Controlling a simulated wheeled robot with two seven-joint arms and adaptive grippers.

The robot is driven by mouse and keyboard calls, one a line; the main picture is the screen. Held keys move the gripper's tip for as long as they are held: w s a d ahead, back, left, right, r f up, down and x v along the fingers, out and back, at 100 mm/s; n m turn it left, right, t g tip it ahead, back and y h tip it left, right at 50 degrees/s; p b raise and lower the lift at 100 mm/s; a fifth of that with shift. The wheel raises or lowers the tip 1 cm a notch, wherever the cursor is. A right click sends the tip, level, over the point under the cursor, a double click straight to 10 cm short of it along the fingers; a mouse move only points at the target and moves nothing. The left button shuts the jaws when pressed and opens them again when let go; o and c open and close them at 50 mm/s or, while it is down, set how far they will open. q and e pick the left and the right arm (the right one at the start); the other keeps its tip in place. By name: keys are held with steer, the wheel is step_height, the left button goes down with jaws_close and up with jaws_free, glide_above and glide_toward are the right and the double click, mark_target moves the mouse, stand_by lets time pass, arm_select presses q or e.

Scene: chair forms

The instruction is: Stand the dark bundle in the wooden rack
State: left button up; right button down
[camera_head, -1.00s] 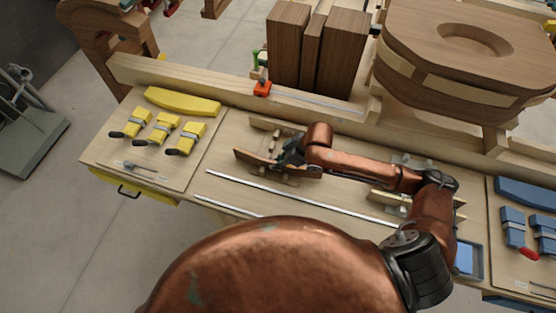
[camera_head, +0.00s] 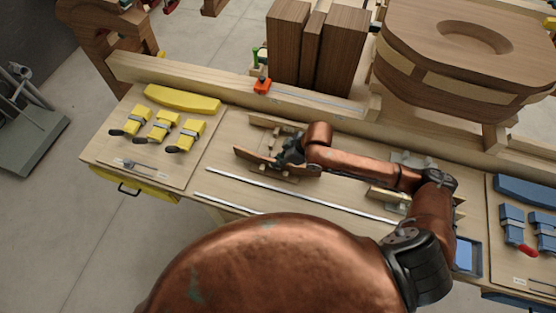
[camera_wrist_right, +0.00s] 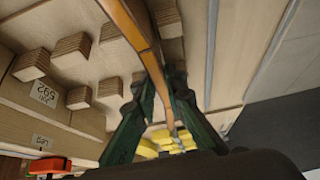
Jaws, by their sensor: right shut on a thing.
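The dark bundle (camera_head: 254,160) is a thin, curved reddish-brown strip low over the bench. My right gripper (camera_head: 291,151) is shut on it. In the right wrist view the bundle (camera_wrist_right: 128,22) runs up from between the fingertips of my right gripper (camera_wrist_right: 154,80). The wooden rack seems to be the fixture of pale blocks (camera_wrist_right: 73,47) on a board, close beside and behind the bundle. In the head view only part of it (camera_head: 265,120) shows behind my gripper. I cannot tell whether the bundle touches the blocks. My left gripper is not in view.
Yellow clamps (camera_head: 161,133) lie on the left, and blue clamps (camera_head: 512,221) on the right. Metal rods (camera_head: 300,191) lie in front. Tall dark wooden blocks (camera_head: 341,58) and a wooden seat form (camera_head: 450,50) stand behind the bench rail.

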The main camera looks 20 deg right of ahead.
steer(key=shift+s+f, duration=0.1)
steer(key=shift+f, duration=0.15)
steer(key=c, duration=1.9)
jaws_free()
steer(key=v, duration=1.2)
